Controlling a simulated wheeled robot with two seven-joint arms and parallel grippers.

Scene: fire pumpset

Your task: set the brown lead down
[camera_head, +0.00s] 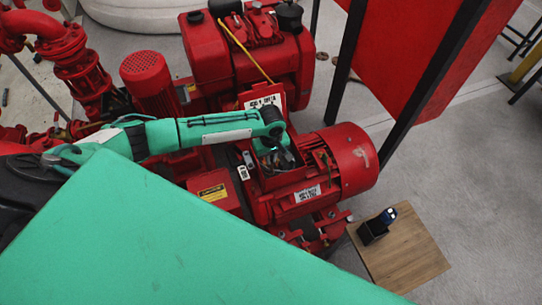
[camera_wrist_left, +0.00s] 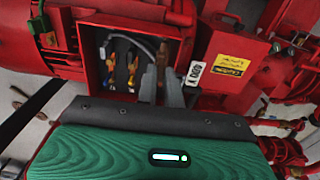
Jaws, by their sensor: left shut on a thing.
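The brown lead (camera_wrist_left: 150,78) shows in the wrist view, between the grey fingers of my left gripper (camera_wrist_left: 160,90). The gripper is shut on it at the open front of the red terminal box (camera_wrist_left: 112,58). Other wires, with yellow and dark ends (camera_wrist_left: 132,65), and a grey cable (camera_wrist_left: 140,42) lie inside the box. In the head view my left gripper (camera_head: 277,150) reaches down into the terminal box on the red motor (camera_head: 345,160). The lead's ends are too small to make out there. My right gripper is not in view.
A label tag (camera_wrist_left: 195,74) and a yellow sign (camera_wrist_left: 229,67) sit beside the box. A wooden board (camera_head: 410,255) with a small black holder (camera_head: 372,231) stands at the lower right.

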